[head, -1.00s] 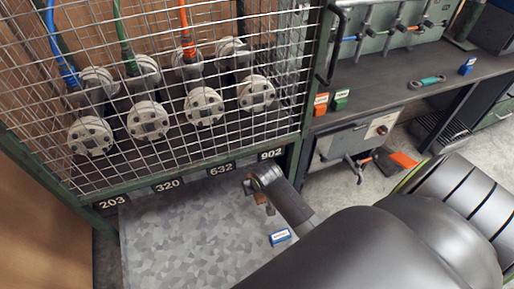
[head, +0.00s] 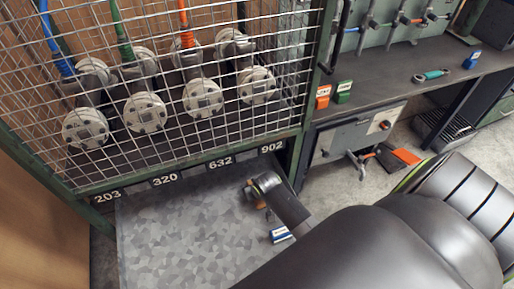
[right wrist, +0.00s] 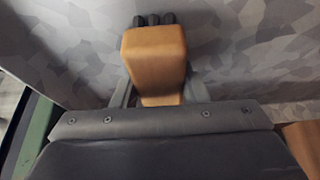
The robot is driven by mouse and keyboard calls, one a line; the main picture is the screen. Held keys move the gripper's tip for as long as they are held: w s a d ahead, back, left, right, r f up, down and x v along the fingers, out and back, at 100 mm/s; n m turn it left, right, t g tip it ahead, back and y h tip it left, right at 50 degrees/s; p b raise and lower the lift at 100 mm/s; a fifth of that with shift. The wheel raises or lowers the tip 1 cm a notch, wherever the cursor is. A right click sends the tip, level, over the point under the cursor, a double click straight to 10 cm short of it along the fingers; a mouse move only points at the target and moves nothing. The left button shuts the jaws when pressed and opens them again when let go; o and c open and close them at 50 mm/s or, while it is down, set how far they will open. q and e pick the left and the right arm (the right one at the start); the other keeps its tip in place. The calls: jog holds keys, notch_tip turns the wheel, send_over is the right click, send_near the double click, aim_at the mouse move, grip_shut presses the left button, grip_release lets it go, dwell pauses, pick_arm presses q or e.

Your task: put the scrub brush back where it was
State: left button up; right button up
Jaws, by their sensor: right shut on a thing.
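The scrub brush (right wrist: 156,55) is a tan wooden block with dark bristle tufts at its far end in the right wrist view. My right gripper (right wrist: 158,92) is shut on it, one finger on each side. In the head view my right gripper (head: 262,187) is over the grey mottled panel (head: 175,235), below the 902 label. Only a small tan bit of the brush (head: 261,204) shows there. I cannot tell whether the brush touches the panel. My left gripper is not in view.
A wire cage (head: 190,60) with flanged pipe ends stands behind the panel. A workbench (head: 400,75) with red, green and blue boxes is at the right. The panel's left part is clear.

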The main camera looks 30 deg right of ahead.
jog(key=o, duration=1)
jog(key=shift+c, duration=0.2)
jog(key=shift+s+r, duration=0.1)
jog(key=shift+r, duration=0.2)
jog(key=p+v, duration=0.2)
jog(key=v, duration=0.3)
jog(key=shift+r+p, duration=0.15)
jog(key=shift+p, duration=0.2)
jog(key=p+v, duration=0.1)
jog(key=v, duration=0.3)
jog(key=shift+s+r+p, duration=0.25)
jog(key=shift+r+p, duration=0.05)
jog(key=shift+r, duration=0.05)
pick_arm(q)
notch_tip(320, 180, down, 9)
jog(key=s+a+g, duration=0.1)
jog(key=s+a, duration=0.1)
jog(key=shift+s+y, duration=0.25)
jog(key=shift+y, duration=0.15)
pick_arm(e)
jog(key=shift+s+a+r, duration=0.1)
jog(key=shift+s+r, duration=0.2)
jog(key=shift+r, duration=0.35)
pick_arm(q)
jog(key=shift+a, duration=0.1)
